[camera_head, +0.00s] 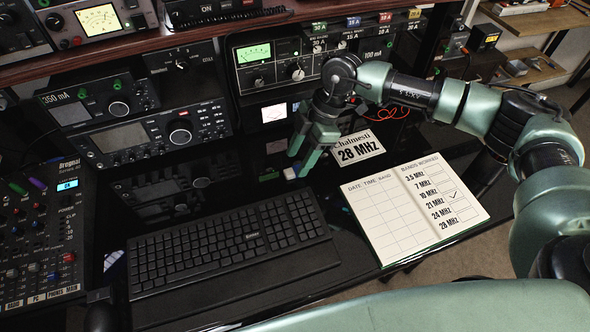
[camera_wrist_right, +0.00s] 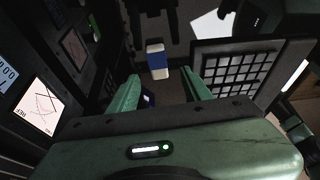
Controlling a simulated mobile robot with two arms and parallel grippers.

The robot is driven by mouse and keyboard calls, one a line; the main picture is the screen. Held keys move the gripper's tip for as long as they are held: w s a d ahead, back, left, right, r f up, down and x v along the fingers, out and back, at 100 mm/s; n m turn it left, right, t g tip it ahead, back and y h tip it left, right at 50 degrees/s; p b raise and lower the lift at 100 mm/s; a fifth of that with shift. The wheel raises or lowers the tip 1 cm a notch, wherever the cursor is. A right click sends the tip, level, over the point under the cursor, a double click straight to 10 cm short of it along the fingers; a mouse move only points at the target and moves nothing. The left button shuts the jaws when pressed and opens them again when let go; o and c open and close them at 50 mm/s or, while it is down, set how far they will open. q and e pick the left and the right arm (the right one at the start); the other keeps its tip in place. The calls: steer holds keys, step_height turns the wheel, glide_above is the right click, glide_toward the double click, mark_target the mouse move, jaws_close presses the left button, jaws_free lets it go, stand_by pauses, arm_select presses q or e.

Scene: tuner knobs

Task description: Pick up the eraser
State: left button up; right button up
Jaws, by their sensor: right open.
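The eraser, a small block with a blue sleeve and a white end (camera_wrist_right: 157,60), lies on the glossy black desk. In the head view only a small pale part of it (camera_head: 290,174) shows, close to the fingertips. My right gripper (camera_head: 303,162) points down at the desk, between the keyboard and the radio gear. In the wrist view its two green fingers (camera_wrist_right: 160,76) are spread apart with nothing held. The eraser appears beyond the tips, roughly centred between them. Whether the fingers touch the desk cannot be told. My left gripper is not in view.
The black keyboard (camera_head: 230,240) lies in front of the eraser. An open logbook (camera_head: 416,210) lies to the right, with a 28 MHz card (camera_head: 357,150) behind it. Radio units (camera_head: 145,134) stand at the back left. A mixer (camera_head: 40,230) is at far left.

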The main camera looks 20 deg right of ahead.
mark_target(294, 170)
steer(key=x, duration=0.3)
steer(key=shift+w+d+f, duration=0.1)
steer(key=shift+d+f, duration=0.1)
steer(key=shift+f, duration=0.05)
steer(key=shift+c, duration=0.3)
jaws_close()
step_height(294, 170, up, 10)
stand_by(0.5)
